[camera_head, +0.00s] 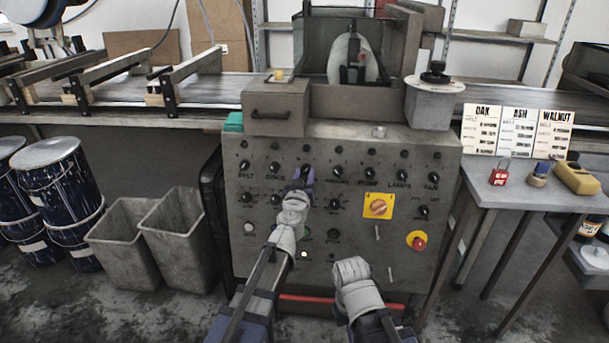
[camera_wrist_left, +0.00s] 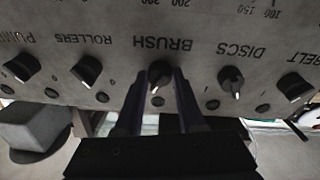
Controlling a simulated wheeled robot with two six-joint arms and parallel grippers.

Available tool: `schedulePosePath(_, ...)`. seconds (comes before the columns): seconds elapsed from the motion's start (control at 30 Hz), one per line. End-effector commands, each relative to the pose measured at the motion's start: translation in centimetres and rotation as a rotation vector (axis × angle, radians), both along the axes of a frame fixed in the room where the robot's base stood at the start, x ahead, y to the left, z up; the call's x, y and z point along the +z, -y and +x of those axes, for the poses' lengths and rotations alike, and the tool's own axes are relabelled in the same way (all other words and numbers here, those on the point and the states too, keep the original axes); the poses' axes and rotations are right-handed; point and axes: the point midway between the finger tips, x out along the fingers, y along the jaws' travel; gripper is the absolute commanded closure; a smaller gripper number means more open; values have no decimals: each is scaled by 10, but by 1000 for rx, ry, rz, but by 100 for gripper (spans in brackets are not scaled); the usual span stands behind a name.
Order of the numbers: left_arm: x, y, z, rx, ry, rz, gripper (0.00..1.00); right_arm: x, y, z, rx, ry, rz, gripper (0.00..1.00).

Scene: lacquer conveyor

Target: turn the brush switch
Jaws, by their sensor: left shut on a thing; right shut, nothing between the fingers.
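The brush switch (camera_wrist_left: 160,74) is a black knob with a pale pointer line, under the upside-down word BRUSH in the left wrist view. My left gripper (camera_wrist_left: 159,80) is shut on it, one dark purple finger on each side. In the head view my left gripper (camera_head: 303,178) is against the grey control panel (camera_head: 270,222) in the upper knob row and hides the brush switch and its label. My right arm's pale wrist shows low in front of the panel; its gripper fingers are hidden.
The discs knob (camera_wrist_left: 231,82) and rollers knob (camera_wrist_left: 87,71) flank the brush switch. Lower right on the panel are a yellow-plated rotary switch (camera_head: 378,206) and a red button (camera_head: 419,241). Grey bins (camera_head: 123,240) stand left; a side table (camera_head: 540,192) stands right.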

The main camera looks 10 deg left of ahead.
Motion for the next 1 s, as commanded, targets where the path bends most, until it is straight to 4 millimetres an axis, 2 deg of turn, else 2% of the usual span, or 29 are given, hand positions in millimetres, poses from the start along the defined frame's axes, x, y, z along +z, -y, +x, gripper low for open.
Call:
schedulePosePath(0.03, 0, 0, 0, 0, 0, 0, 86, 0, 0, 0, 0, 0, 0, 100)
schedulePosePath(0.17, 0, 0, 0, 0, 0, 0, 100, 0, 0, 0, 0, 0, 0, 100)
schedulePosePath(0.63, 0, 1, 0, 9, 0, -57, 100, 0, 0, 0, 0, 0, 0, 100)
schedulePosePath(1.0, 1, 3, 0, 62, 0, -347, 100, 1, 0, 0, 0, 0, 0, 100)
